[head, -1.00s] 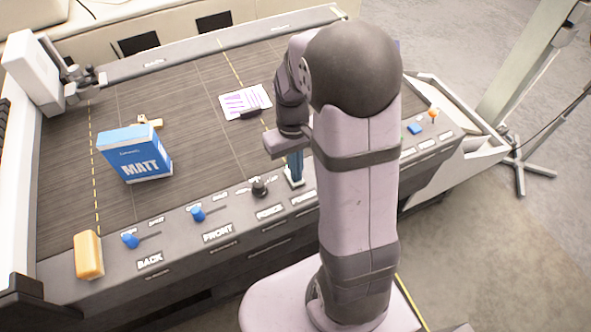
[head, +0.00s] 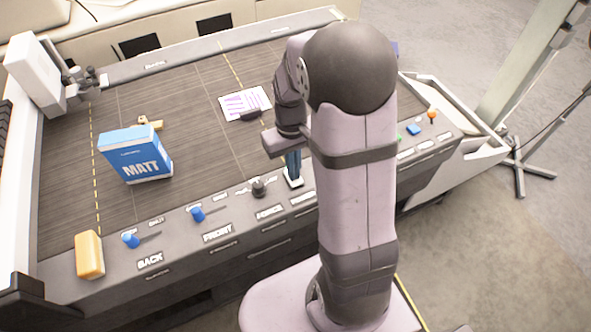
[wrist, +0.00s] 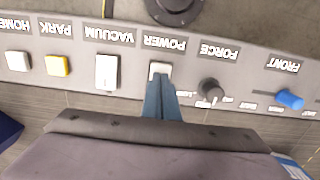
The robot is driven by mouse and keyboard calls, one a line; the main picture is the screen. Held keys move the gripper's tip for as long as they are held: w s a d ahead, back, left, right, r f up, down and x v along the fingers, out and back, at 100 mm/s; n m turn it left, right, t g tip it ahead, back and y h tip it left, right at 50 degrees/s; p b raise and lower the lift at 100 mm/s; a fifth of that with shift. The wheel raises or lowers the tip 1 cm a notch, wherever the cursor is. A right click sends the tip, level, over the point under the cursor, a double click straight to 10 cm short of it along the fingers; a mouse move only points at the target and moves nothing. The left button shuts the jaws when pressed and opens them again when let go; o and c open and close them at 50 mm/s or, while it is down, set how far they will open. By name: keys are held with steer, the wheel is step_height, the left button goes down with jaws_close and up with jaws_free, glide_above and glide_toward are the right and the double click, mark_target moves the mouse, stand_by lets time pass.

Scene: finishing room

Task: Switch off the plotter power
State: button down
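The power switch (wrist: 160,70) is a white rocker on the plotter's front panel, under the upside-down label POWER (wrist: 164,43) in the wrist view. It shows in the head view (head: 293,179), partly behind my fingers. My gripper (wrist: 160,84) points down at the switch, its two blue fingers together with nothing between them. The fingertips overlap the switch's near edge in the wrist view; I cannot tell whether they touch it. Which way the rocker is tipped is unclear.
A white vacuum switch (wrist: 106,72) and a dark force knob (wrist: 211,90) flank the power switch. Blue sliders (head: 198,213), a yellow block (head: 89,254) and a blue MATT box (head: 135,155) are to the left. A printed sheet (head: 240,104) lies on the bed.

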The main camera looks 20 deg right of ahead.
steer(key=shift+w, duration=0.3)
steer(key=shift+w+r+p, duration=0.2)
steer(key=shift+r+p, duration=0.2)
steer(key=shift+p, duration=0.1)
steer(key=r+p, duration=0.4)
steer(key=shift+s+r, duration=0.1)
steer(key=shift+s, duration=0.2)
step_height(320, 180, up, 9)
steer(key=b, duration=0.3)
steer(key=shift+w, duration=0.3)
steer(key=shift+b, duration=0.5)
